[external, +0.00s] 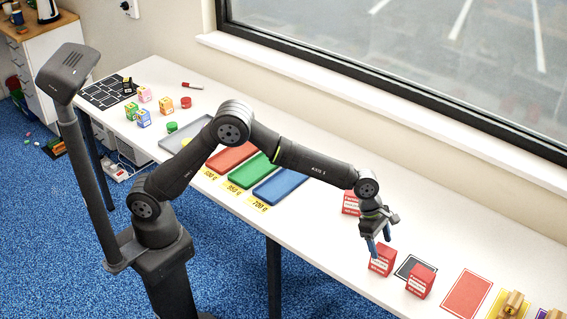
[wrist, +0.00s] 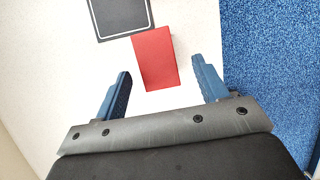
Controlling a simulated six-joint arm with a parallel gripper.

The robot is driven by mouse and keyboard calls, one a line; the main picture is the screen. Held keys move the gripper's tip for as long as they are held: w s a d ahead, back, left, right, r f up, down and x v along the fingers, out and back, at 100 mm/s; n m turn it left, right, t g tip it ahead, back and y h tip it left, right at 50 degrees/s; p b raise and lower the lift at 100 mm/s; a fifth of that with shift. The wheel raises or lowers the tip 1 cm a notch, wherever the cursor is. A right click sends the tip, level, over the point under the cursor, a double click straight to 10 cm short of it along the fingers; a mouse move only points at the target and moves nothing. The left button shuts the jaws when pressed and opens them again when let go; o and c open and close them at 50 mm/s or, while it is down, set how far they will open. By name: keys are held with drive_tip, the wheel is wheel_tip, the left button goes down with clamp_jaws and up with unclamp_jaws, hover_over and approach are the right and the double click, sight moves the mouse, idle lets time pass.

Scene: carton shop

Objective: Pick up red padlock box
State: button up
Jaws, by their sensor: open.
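Three red boxes with white labels stand on the white table; the labels are too small to read, so I cannot tell which is the padlock box. One red box (external: 382,262) is right below my gripper (external: 380,247). Another red box (external: 420,282) stands to its right, and a third red box (external: 351,204) is farther back, partly behind my wrist. In the wrist view a plain red box top (wrist: 154,58) shows ahead of and between the blue fingers of my gripper (wrist: 161,68), which is open and empty, with gaps on both sides.
Red, green and blue trays (external: 280,186) lie left. The table edge is close to the boxes.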

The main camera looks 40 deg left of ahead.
sight(385, 258)
drive_tip(key=shift+x, duration=3.3)
drive_tip(key=shift+w, duration=0.1)
drive_tip(key=c, duration=1.2)
drive_tip(key=shift+r, duration=0.1)
